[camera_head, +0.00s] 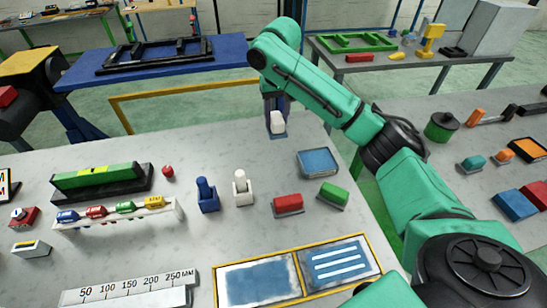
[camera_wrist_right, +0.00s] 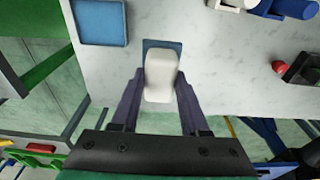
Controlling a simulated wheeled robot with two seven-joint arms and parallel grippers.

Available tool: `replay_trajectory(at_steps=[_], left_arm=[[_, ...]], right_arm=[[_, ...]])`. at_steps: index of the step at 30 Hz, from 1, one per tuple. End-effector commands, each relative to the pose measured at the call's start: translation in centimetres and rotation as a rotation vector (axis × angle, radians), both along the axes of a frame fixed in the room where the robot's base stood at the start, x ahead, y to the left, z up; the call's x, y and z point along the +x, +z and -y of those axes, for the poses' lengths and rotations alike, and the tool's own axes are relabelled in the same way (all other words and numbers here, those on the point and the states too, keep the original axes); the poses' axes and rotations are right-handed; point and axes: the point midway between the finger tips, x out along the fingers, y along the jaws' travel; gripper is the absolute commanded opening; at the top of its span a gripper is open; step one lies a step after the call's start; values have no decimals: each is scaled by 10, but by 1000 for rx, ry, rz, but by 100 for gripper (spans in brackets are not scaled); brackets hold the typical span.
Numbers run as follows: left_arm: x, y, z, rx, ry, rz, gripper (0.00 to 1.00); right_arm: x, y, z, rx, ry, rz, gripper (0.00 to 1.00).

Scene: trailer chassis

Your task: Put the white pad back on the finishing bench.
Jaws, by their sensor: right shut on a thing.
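The white pad (camera_head: 277,117) is a small rounded block, held between the dark fingers of my right gripper (camera_head: 276,107). The wrist view also shows the white pad (camera_wrist_right: 160,78) between both fingers (camera_wrist_right: 160,86). A small blue rectangle (camera_wrist_right: 162,43) shows at the pad's edge, at the far edge of the pale grey bench (camera_head: 235,235). In the head view this blue patch (camera_head: 279,135) is just below the pad. I cannot tell whether the pad touches it. My left gripper is not in view.
A larger blue pad (camera_head: 319,162), a red block (camera_head: 288,203) and a green block (camera_head: 333,194) lie nearby. A blue bottle (camera_head: 206,195) and a white bottle (camera_head: 242,188) stand left of them. A yellow-framed panel (camera_head: 298,272) lies at the front.

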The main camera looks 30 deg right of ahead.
Motion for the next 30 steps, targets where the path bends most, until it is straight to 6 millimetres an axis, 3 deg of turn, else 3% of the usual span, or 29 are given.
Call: replay_trajectory(at_steps=[8, 12, 18, 21, 29, 30], left_arm=[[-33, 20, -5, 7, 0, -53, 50], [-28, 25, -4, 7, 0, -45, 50], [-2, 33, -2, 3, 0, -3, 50], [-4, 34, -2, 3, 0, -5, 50], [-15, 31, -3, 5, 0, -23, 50], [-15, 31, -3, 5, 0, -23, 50]], right_arm=[[-3, -90, 1, -2, -1, -7, 0], [-2, -122, 0, 0, 0, -1, 0], [-2, -159, 0, 0, 0, -2, 0], [-2, -172, 0, 0, 1, 0, 0], [-2, -174, 0, 1, 1, 1, 0], [-2, -175, -1, 1, 1, 0, 52]])
